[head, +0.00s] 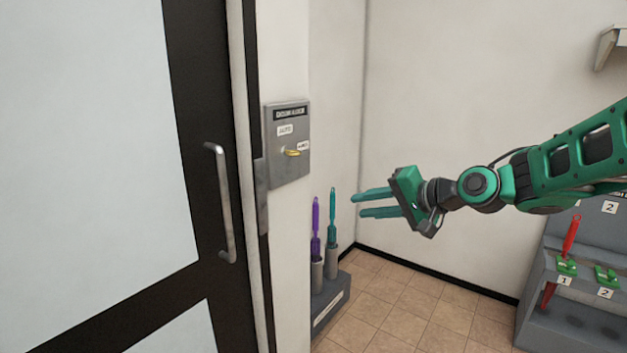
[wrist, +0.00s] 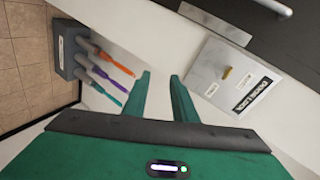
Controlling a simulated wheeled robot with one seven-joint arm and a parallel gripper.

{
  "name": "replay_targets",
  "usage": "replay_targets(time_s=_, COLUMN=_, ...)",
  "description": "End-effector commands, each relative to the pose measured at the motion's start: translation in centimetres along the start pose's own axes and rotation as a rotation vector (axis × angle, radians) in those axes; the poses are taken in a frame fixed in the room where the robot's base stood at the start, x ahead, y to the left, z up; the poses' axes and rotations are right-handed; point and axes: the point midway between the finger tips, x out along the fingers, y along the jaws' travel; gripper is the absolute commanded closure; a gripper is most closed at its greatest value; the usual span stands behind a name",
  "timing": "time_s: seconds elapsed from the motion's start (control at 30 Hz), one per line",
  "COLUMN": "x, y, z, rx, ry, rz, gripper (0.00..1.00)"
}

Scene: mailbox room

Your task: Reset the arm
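My gripper (head: 372,203) is at the end of my green arm, which reaches in from the right in the head view. Its two teal fingers point left and stand apart with nothing between them. They also show open and empty in the wrist view (wrist: 160,85). The fingers are in front of the wall, right of a grey switch panel (head: 289,143) with a yellow key-like knob (head: 292,153). The panel also shows at the right of the wrist view (wrist: 215,90), apart from the fingers.
A door with a metal handle (head: 222,203) fills the left. Below the panel, a grey holder (head: 330,303) bears a purple tool (head: 316,230) and a teal tool (head: 332,217); the wrist view adds an orange one (wrist: 113,63). A grey rack (head: 570,325) with a red tool stands right.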

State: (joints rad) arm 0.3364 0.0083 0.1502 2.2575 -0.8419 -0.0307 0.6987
Motion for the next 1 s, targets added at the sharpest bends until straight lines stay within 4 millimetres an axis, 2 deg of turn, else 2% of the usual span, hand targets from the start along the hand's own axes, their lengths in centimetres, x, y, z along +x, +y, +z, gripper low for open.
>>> replay_targets(time_s=0.03, x=-1.7, y=2.6, z=0.1, rx=-0.055, ry=0.011, rz=0.106, gripper=0.75)
replay_targets(time_s=0.1, x=-4.2, y=6.5, z=0.2, rx=-0.113, ry=0.013, rz=0.250, gripper=0.75)
replay_targets(time_s=0.2, x=-8.5, y=11.5, z=0.7, rx=-0.165, ry=0.000, rz=0.439, gripper=0.75)
replay_targets(time_s=0.37, x=-16.4, y=18.0, z=2.6, rx=-0.182, ry=-0.049, rz=0.702, gripper=0.75)
replay_targets(time_s=0.5, x=-23.8, y=22.4, z=5.8, rx=-0.139, ry=-0.121, rz=0.887, gripper=0.75)
replay_targets(time_s=0.6, x=-28.5, y=24.6, z=8.8, rx=-0.084, ry=-0.184, rz=0.983, gripper=0.75)
replay_targets(time_s=0.73, x=-33.0, y=26.3, z=12.6, rx=-0.006, ry=-0.259, rz=1.058, gripper=0.75)
replay_targets(time_s=0.83, x=-35.0, y=26.9, z=14.6, rx=0.038, ry=-0.299, rz=1.085, gripper=0.75)
replay_targets(time_s=1.0, x=-36.1, y=27.1, z=15.9, rx=0.067, ry=-0.325, rz=1.098, gripper=0.75)
